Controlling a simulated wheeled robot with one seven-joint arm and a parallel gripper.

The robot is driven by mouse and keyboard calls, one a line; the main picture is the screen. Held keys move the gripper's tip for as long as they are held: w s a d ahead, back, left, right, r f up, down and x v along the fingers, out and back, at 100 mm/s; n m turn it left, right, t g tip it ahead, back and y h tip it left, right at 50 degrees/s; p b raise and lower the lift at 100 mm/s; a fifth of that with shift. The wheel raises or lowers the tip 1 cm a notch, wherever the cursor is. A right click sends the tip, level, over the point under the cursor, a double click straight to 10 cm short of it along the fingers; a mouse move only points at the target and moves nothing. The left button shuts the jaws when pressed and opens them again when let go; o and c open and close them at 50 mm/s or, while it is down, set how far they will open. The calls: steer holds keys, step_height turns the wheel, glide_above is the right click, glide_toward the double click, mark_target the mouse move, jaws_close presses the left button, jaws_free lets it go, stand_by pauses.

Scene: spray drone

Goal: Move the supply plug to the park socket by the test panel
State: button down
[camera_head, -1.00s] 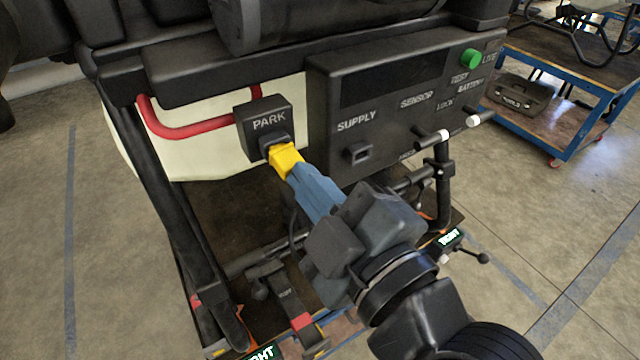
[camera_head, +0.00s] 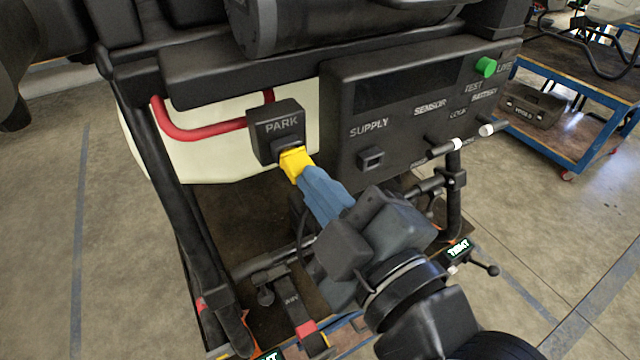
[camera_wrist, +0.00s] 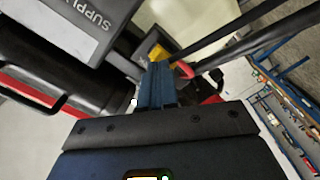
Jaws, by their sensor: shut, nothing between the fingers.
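The yellow supply plug (camera_head: 295,162) sits in the mouth of the black park socket (camera_head: 276,126), left of the dark test panel (camera_head: 345,105). The opening labelled SUPPLY (camera_head: 370,158) on the panel is empty. My gripper (camera_head: 308,177) has its blue fingers shut, with the tips right at the outer end of the plug and nothing held between them. Whether the tips touch the plug I cannot tell. In the wrist view, the shut fingers (camera_wrist: 157,75) point at the yellow plug (camera_wrist: 158,53), which is partly hidden behind them.
Two white-tipped levers (camera_head: 457,144) stick out at the panel's lower right. Black frame bars stand below. A blue-edged cart (camera_head: 565,125) with a black toolbox (camera_head: 533,105) is at right.

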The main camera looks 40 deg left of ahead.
steer(key=b+v, duration=0.3)
steer(key=v, duration=0.7)
steer(key=shift+d+f, duration=0.1)
stand_by(0.6)
steer(key=s+d+f+m+t+h, duration=0.1)
steer(key=d+f+m+t+h, duration=0.75)
steer(key=d+f+m, duration=0.8)
steer(key=s+d+m+h, duration=0.7)
steer(key=s+d, duration=0.5)
steer(key=s, duration=0.5)
steer(key=shift+s+d+f+h, duration=0.25)
steer(key=shift+d+f+h, duration=0.2)
steer(key=shift+h, duration=0.1)
steer(key=shift+m+g, duration=0.25)
